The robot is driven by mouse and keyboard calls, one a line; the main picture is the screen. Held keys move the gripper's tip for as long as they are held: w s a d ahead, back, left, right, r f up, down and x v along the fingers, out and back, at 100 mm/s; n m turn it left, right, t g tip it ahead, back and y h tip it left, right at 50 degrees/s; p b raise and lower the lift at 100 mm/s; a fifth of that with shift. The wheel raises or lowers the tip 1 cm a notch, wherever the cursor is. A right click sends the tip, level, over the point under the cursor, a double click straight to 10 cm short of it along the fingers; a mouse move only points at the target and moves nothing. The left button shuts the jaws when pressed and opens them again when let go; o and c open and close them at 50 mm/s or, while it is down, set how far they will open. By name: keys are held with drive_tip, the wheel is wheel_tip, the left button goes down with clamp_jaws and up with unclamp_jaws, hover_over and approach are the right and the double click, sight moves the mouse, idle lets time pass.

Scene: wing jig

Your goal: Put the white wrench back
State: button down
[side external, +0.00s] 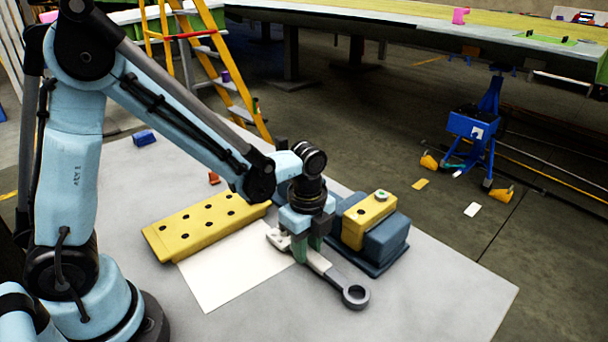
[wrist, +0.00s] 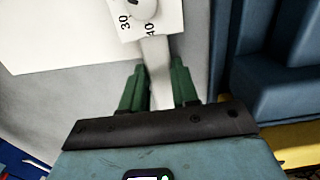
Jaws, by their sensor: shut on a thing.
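The wrench has a pale white shank (side external: 318,262) and a dark grey ring end (side external: 355,296) pointing to the front right in the side external view. A white piece (side external: 278,238) shows at its other end, beside my gripper. My gripper (side external: 304,250) points down and is shut on the wrench's shank. The fingers hide part of the shank. I cannot tell whether the wrench touches the table.
A white sheet (side external: 235,270) lies on the grey table (side external: 430,300) left of the wrench. Behind it is a yellow block with dark holes (side external: 205,225). A blue fixture (side external: 388,240) with a yellow block (side external: 369,218) stands close right of my gripper. The table's front right is clear.

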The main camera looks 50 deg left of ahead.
drive_tip(key=shift+f, duration=0.35)
drive_tip(key=c, duration=0.8)
unclamp_jaws()
wheel_tip(320, 180, up, 12)
drive_tip(key=shift+r, duration=0.1)
